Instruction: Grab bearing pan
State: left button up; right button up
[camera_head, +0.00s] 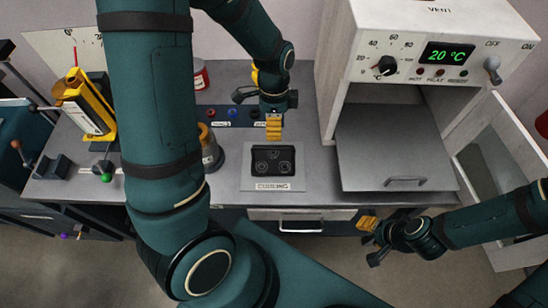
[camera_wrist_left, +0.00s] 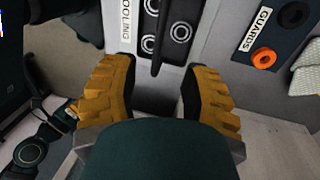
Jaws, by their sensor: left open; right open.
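The bearing pan (camera_head: 273,160) is a small black tray with round rings in it. It sits on the light plate labelled COOLING (camera_head: 273,185) on the bench. My left gripper (camera_head: 274,130) is just behind and above the pan in the head view, with its yellow fingers pointing down. The left wrist view shows those fingers (camera_wrist_left: 155,85) open and apart, with the black pan (camera_wrist_left: 178,35) ahead of them and a narrow dark part of it toward the gap. I cannot tell whether they touch. My right gripper (camera_head: 368,224) is open and empty in front of the bench, at lower right.
A yellow device (camera_head: 92,100) stands at left. A dark jar (camera_head: 210,150) is left of the plate. A GUARDS panel (camera_wrist_left: 275,38) holds rings.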

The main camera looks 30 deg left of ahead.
aim_at(274, 148)
pick_arm(q)
jog(key=shift+s+d+f+b, duration=0.15)
jog(key=shift+s+f+b, duration=0.15)
jog(key=shift+f, duration=1)
jog(key=shift+s+d+f+b, duration=0.1)
jog(key=shift+s+f+b, duration=0.2)
jog(key=shift+f, duration=1.05)
jog(key=shift+s+d+f+b, duration=0.15)
jog(key=shift+f+b, duration=0.2)
jog(key=shift+f, duration=0.95)
grip_shut()
